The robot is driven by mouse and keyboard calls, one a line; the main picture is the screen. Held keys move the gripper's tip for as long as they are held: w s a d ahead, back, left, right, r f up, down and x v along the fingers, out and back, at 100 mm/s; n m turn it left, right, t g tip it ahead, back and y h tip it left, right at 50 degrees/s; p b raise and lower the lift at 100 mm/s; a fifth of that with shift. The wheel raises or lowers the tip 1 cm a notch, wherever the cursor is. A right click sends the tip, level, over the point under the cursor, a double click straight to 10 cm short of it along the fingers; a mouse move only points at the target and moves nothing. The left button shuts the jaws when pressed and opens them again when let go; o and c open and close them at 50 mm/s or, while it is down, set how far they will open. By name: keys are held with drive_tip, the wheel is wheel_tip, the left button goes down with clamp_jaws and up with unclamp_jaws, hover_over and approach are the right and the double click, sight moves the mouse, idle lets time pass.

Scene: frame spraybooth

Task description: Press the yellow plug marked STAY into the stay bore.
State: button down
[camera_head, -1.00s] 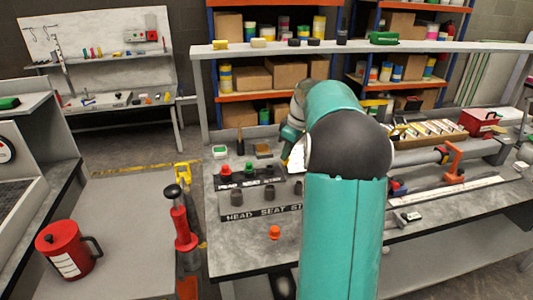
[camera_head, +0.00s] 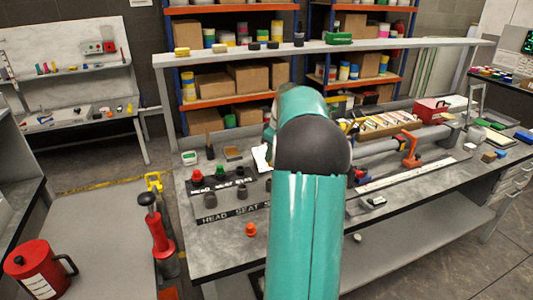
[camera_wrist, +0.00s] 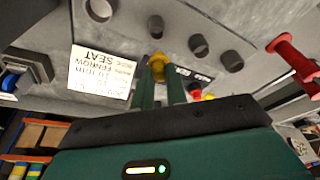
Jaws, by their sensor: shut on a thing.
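My gripper (camera_wrist: 161,84) is shut on the yellow plug (camera_wrist: 157,61) in the wrist view. I cannot tell whether the plug is clear of the surface below it. In the head view the block front (camera_head: 228,214) reads HEAD, SEAT, then is cut off by my arm. The stay bore and my gripper are hidden there.
A rack (camera_head: 215,186) behind the block holds a red plug (camera_head: 197,175) and a green plug (camera_head: 219,172). An orange piece (camera_head: 250,229) lies on the bench in front. A printed card (camera_wrist: 101,74) stands beside the gripper. A red plunger tool (camera_head: 157,232) stands left of the bench.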

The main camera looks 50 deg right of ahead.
drive_tip(key=shift+w+a, duration=0.1)
drive_tip(key=shift+a, duration=0.05)
drive_tip(key=shift+f, duration=2.35)
drive_tip(key=shift+f, duration=1.35)
drive_tip(key=c, duration=1.4)
unclamp_jaws()
drive_tip(key=shift+o, duration=0.4)
drive_tip(key=v, duration=1.3)
drive_tip(key=shift+r, duration=0.4)
